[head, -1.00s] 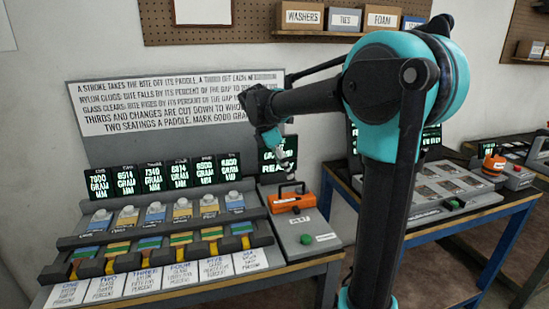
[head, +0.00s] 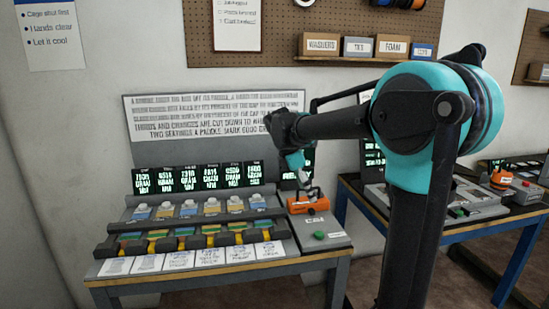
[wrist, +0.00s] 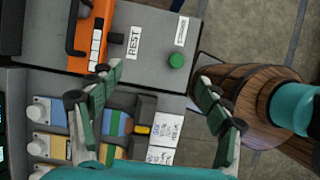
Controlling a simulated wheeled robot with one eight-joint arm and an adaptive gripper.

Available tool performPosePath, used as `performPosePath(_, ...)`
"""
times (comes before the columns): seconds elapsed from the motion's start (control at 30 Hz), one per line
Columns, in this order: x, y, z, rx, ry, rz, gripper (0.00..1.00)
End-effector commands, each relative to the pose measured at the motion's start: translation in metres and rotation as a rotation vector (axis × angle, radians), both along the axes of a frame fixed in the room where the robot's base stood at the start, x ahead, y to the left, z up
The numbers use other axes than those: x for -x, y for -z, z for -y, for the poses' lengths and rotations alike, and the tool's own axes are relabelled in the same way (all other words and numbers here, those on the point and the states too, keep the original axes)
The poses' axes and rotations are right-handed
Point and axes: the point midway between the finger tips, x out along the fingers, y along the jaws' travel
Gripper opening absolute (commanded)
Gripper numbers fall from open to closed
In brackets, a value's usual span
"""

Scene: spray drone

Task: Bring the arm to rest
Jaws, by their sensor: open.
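My arm reaches in from the right in the head view, bent at a teal joint, with its end pointing down. My gripper (head: 304,182) hangs above and partly in front of the right part of the bench. In the wrist view my gripper (wrist: 162,98) is open, its fingers well apart and nothing between them. An orange tool (head: 308,204) with a dark handle sits on the grey panel (head: 335,247). It also shows in the wrist view (wrist: 83,35), outside the fingers, next to a REST label (wrist: 134,42).
A green button (head: 320,236) is on the panel's front. To its left are a row of coloured blocks (head: 187,209), a dark rail with paddles (head: 185,243) and several lit displays (head: 210,177). A second bench (head: 480,225) stands at the right. The wall is behind.

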Motion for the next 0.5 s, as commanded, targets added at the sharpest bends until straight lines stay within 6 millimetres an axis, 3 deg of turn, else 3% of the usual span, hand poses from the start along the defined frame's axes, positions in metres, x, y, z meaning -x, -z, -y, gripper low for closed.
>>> performPosePath(0.27, 0.014, 0.018, 0.013, -0.048, 0.120, 0.058, 0.77)
performPosePath(0.5, 0.037, 0.046, 0.031, -0.124, 0.309, 0.144, 0.77)
